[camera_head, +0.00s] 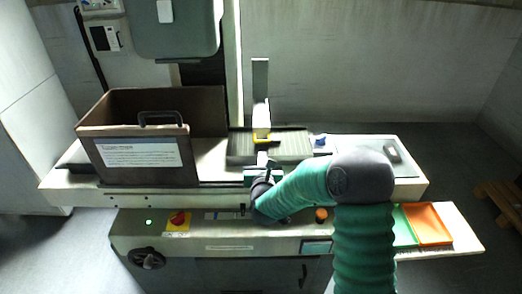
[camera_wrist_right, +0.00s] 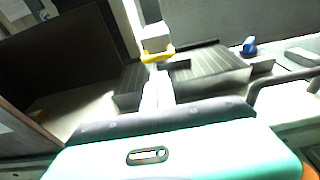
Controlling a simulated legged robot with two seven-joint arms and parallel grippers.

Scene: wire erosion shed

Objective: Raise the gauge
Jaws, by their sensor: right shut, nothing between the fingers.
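I take the gauge (camera_head: 260,112) to be the upright piece with a grey post, a white block and a yellow foot, standing at the ribbed grey plate on the machine bed. Its white and yellow lower part also shows in the right wrist view (camera_wrist_right: 154,42). My right gripper (camera_head: 262,163) is shut and empty, just in front of the yellow foot; I cannot tell whether it touches it. My teal right arm comes in from the lower right. My left gripper is not in view.
A brown open box (camera_head: 130,160) with a handle and label stands left of the plate. A small blue item (camera_head: 320,141) sits right of the plate. Green (camera_head: 403,228) and orange (camera_head: 430,224) trays lie at the right front. A red knob (camera_head: 178,219) is on the front panel.

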